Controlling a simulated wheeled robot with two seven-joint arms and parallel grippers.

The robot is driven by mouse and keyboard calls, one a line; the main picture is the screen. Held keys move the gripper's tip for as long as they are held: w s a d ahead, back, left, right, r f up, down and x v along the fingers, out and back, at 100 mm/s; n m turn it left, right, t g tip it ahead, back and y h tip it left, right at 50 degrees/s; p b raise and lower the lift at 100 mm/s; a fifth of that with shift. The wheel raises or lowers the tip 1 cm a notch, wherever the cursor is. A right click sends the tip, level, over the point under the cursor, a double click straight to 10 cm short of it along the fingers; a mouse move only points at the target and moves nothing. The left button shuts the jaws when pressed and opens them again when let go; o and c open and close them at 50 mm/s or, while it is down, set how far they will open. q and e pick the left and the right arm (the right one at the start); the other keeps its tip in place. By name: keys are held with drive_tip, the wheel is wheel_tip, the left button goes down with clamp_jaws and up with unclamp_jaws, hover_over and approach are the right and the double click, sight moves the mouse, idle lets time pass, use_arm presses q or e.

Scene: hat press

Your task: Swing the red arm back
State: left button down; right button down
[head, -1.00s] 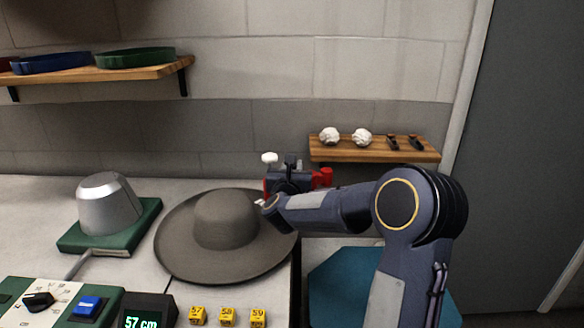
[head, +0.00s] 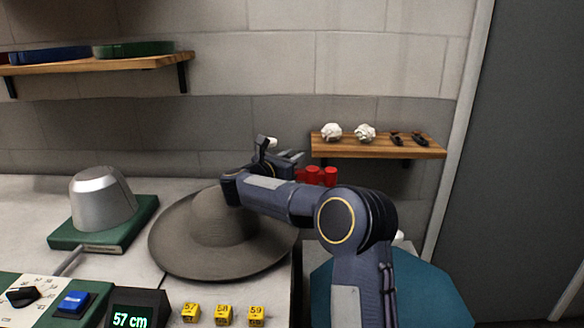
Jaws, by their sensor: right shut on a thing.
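The red arm (head: 316,176) shows as short red pieces behind my right forearm, just below the small wall shelf. Most of it is hidden. My right gripper (head: 277,153) is beyond the hat, at the far edge of the table, near a small white piece. It is shut on the red arm, though its fingertips and the exact grip are hard to make out. A grey wide-brimmed hat (head: 180,243) lies on the table, its crown partly covered by my right arm. My left gripper is not in view.
A metal hat block (head: 100,198) stands on a green base at the left. Yellow number blocks (head: 224,315), a 57 cm display (head: 131,320) and a control panel are in front. A wall shelf (head: 380,150) with small items is close behind. A blue-green surface (head: 430,290) is at the lower right.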

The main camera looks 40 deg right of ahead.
drive_tip(key=g, duration=0.1)
drive_tip(key=m+g, duration=0.1)
drive_tip(key=g, duration=0.1)
drive_tip(key=shift+w+d+m+h, duration=0.3)
drive_tip(key=shift+w+d+m, duration=0.05)
drive_tip(key=shift+m, duration=0.05)
drive_tip(key=shift+w+d+m+g+p, duration=0.1)
drive_tip(key=shift+d+m+g+p, duration=0.1)
drive_tip(key=shift+m+g+p, duration=0.4)
drive_tip(key=shift+w+d+r+m+g+y+p, duration=0.15)
drive_tip(key=shift+d+m+g+p, duration=0.15)
drive_tip(key=shift+m+g+p, duration=0.5)
drive_tip(key=shift+d+f+m+g+y+p, duration=0.1)
drive_tip(key=shift+d+m+g+p, duration=0.3)
drive_tip(key=shift+g+p, duration=0.7)
drive_tip(key=shift+w+d+r+m+g+y+p, duration=0.2)
drive_tip(key=shift+m+g+p, duration=0.45)
drive_tip(key=shift+g, duration=0.45)
drive_tip(key=shift+s+f, duration=0.15)
drive_tip(key=c, duration=1.2)
unclamp_jaws()
drive_tip(key=shift+d, duration=0.1)
